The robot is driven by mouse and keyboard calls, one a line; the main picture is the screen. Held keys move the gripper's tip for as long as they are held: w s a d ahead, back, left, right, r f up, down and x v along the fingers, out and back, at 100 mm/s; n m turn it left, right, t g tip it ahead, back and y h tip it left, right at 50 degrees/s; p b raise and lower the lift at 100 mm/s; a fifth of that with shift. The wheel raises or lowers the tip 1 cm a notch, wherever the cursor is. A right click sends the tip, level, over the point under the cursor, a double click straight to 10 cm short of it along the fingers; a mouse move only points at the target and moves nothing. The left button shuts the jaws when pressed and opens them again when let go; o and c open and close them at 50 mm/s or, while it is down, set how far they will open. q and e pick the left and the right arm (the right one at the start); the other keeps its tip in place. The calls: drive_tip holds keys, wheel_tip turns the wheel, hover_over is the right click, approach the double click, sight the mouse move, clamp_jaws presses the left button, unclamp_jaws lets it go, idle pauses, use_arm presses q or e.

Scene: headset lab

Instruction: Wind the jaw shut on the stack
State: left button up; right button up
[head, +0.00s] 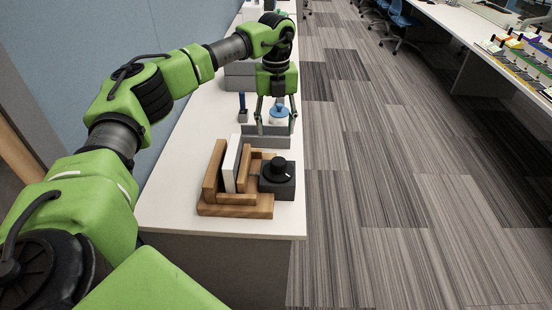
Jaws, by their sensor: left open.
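A wooden vise-like stand (235,210) sits near the front end of the white bench. It has a tall wooden back plate (214,171) on its left and a shorter wooden jaw (248,165) on its right. A white slab (231,163) stands upright between them, tilted slightly. A dark grey block with a black round knob (279,166) is at the right of the stand. My left gripper (276,125) points down behind the stand, over a grey bin, with its fingers apart. It is away from the knob. My right gripper is not in view.
A grey bin (266,142) stands just behind the stand, with a blue-and-white item (279,115) near my fingers. A dark blue upright item (242,107) is to their left. A blue partition (85,60) borders the bench's left side. Open carpet lies right.

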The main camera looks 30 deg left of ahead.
use_arm(q)
drive_tip(key=p, duration=0.2)
hover_over(278, 161)
drive_tip(key=f, duration=0.5)
drive_tip(key=shift+w+d+f, duration=0.15)
drive_tip(key=shift+w+f, duration=0.05)
drive_tip(key=shift+f, duration=0.1)
drive_tip(key=f, duration=0.3)
drive_tip(key=shift+s+a+f+p, duration=0.15)
drive_tip(key=shift+a+f+p, duration=0.05)
drive_tip(key=shift+f+p, duration=0.1)
wheel_tip(278, 161, down, 4)
drive_tip(key=shift+d+r+p, duration=0.1)
drive_tip(key=shift+r+p, duration=0.05)
drive_tip(key=shift+p, duration=0.2)
drive_tip(key=shift+f, duration=0.5)
drive_tip(key=c, duration=1.1)
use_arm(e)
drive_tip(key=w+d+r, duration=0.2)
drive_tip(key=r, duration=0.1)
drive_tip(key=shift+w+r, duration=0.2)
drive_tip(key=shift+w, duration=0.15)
